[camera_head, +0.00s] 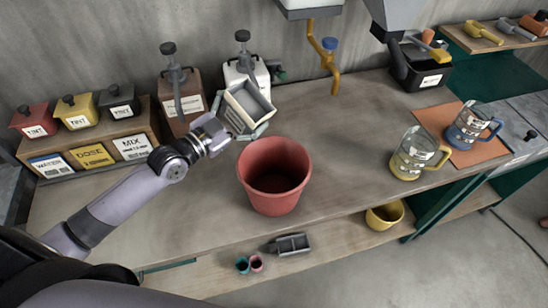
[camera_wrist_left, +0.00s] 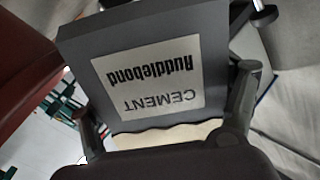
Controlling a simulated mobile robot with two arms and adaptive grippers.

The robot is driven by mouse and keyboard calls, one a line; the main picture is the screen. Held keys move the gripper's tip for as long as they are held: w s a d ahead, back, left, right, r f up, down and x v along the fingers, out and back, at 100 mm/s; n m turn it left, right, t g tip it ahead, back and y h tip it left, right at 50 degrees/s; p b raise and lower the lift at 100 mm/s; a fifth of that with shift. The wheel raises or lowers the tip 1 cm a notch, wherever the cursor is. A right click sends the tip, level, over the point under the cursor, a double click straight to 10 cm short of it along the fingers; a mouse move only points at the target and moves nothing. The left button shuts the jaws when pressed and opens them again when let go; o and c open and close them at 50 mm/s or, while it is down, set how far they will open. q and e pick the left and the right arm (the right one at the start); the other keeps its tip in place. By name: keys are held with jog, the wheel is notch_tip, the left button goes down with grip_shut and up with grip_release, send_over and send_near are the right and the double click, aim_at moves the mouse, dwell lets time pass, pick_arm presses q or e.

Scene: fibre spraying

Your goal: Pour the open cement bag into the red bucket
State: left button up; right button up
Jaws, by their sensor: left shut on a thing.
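The cement bag (camera_head: 250,101) is a grey, boxy bag with a pale inside. It is tilted above the table, behind and a little left of the red bucket's rim. My left gripper (camera_head: 246,121) is shut on it, one finger on each side. In the left wrist view the bag (camera_wrist_left: 75,45) shows a white label reading CEMENT upside down, between the fingers (camera_wrist_left: 168,130). The red bucket (camera_head: 272,200) stands upright on the table, and I see no cement in it. My right gripper is not in view.
Two dispensers with dark knobs, one brown (camera_head: 176,102) and one white (camera_head: 258,72), stand close behind the bag. Labelled boxes (camera_head: 115,140) are at the left. A yellow-handled jug (camera_head: 410,160) and a blue one (camera_head: 468,130) stand right. The table (camera_head: 345,150) right of the bucket is clear.

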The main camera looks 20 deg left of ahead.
aim_at(251, 120)
pick_arm(q)
jog(key=shift+d+r+m, duration=0.15)
jog(key=shift+r+m, duration=0.15)
jog(key=shift+r, duration=0.1)
jog(key=shift+s+d+r+m+p, duration=0.4)
jog(key=shift+d+m+p, duration=0.25)
jog(key=shift+m, duration=0.25)
jog(key=shift+w, duration=0.1)
jog(key=shift+d+f+m+b, duration=0.2)
jog(key=shift+m+b, duration=0.15)
jog(key=shift+m, duration=0.55)
jog(key=shift+f, duration=0.1)
dwell(0.4)
jog(key=shift+s+f+m+b, duration=0.1)
jog(key=shift+s+m+b, duration=0.1)
jog(key=shift+m+b, duration=0.45)
jog(key=shift+s+d+r+m+p, duration=0.15)
jog(key=shift+r+m+p, duration=0.3)
jog(key=shift+m, duration=0.5)
jog(key=shift+w+d+r+m+p, duration=0.1)
jog(key=shift+r+m+p, duration=0.1)
jog(key=shift+r+m, duration=0.55)
dwell(0.9)
jog(key=shift+s+d+f+m+p, duration=0.15)
jog(key=shift+s+d+f+m, duration=0.1)
jog(key=shift+d+m, duration=0.3)
jog(key=shift+s+d+f+m+p, duration=0.15)
jog(key=shift+s+d+f+m, duration=0.1)
jog(key=shift+d+m, duration=0.2)
